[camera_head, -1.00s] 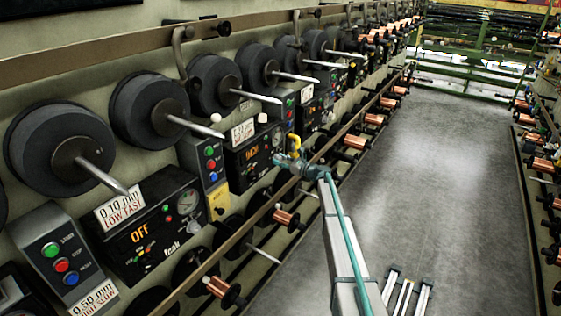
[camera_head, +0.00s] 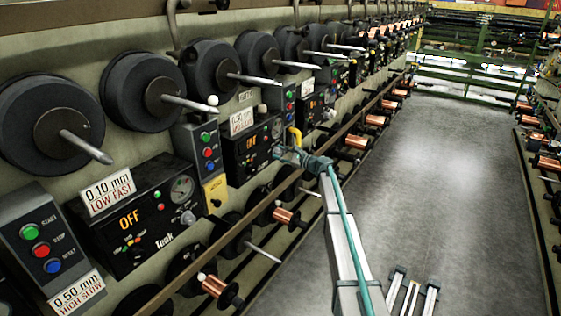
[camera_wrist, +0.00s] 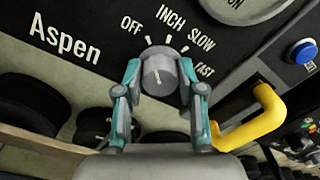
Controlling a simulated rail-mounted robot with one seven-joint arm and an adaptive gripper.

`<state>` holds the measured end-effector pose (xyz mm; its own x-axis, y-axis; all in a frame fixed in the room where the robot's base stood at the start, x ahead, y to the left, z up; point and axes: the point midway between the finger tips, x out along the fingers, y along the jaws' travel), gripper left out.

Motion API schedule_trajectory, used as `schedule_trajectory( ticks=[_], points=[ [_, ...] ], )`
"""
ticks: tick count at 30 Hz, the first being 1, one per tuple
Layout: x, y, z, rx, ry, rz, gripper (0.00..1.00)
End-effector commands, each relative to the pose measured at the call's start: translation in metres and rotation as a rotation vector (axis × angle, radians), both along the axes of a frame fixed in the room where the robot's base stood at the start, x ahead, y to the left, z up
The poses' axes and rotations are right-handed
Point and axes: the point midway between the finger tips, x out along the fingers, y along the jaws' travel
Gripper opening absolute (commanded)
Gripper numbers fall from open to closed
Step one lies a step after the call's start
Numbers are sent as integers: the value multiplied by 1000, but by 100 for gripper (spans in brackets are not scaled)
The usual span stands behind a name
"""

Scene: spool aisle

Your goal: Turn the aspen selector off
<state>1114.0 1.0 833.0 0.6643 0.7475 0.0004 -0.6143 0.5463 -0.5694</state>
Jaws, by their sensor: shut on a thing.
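The Aspen selector (camera_wrist: 160,74) is a round grey knob on a black panel in the wrist view, below the marks OFF, INCH, SLOW and FAST. A small pale line on its face points up and slightly left, roughly toward the OFF side. My gripper (camera_wrist: 160,90) is shut on the knob, with one teal finger on each side. In the head view my gripper (camera_head: 279,153) is at the right end of the Aspen panel (camera_head: 236,165) and hides the knob. That panel's small orange display appears to read OFF.
A yellow bent handle (camera_wrist: 256,118) stands right of my gripper, close to the right finger. A blue button (camera_wrist: 301,51) is farther right. The Teak panel (camera_head: 130,245) is nearer, its display reading OFF. Black spools (camera_head: 142,90) line the wall above. The aisle floor (camera_head: 440,180) is clear.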

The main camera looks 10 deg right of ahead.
Motion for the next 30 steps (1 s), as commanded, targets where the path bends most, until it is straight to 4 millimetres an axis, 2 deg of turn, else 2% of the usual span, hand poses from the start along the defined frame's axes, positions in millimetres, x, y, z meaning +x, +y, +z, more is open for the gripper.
schedule_trajectory(
  ticks=[1,9,23,24,28,30],
  points=[
    [-1,0,-4,-17,-19,0,4],
    [-1,0,-1,-76,-86,0,4],
    [-1,0,0,-87,-98,1,4],
    [-1,0,0,-87,-98,1,44],
    [0,0,0,-87,-97,1,64],
    [0,0,0,-87,-97,1,64]
  ],
)
